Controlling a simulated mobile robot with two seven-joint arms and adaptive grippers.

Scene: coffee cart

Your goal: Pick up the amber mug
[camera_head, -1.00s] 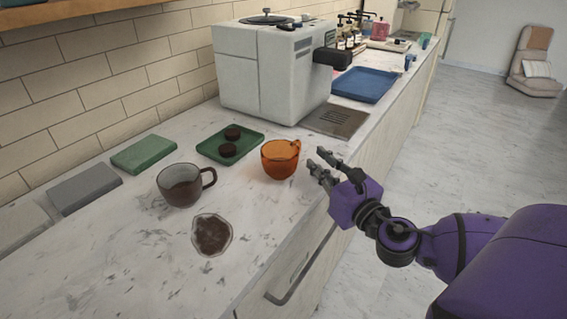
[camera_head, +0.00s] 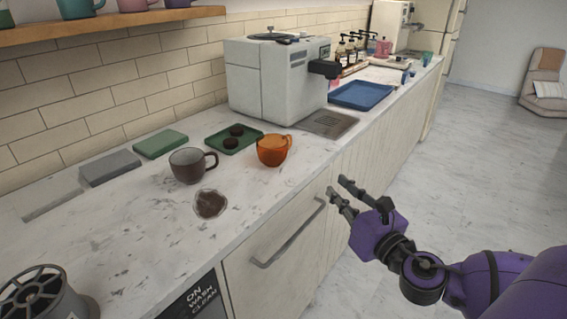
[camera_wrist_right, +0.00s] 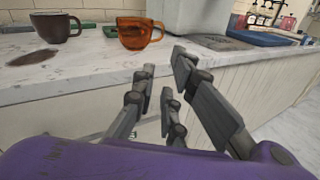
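The amber mug (camera_head: 272,150) stands upright on the marble counter near its front edge, its handle toward the right and back. It also shows in the right wrist view (camera_wrist_right: 135,34), ahead of and above the fingers. My right gripper (camera_head: 342,188) is open and empty, in front of the counter, to the right of the mug and apart from it. Its spread fingers also show in the right wrist view (camera_wrist_right: 165,85). My left gripper is not in view.
A dark grey mug (camera_head: 188,166) and a brown spill (camera_head: 210,204) lie left of the amber mug. A green tray (camera_head: 216,145) with dark pucks is behind it. The coffee machine (camera_head: 262,85) stands further back. A drawer handle (camera_head: 285,238) sticks out below the counter edge.

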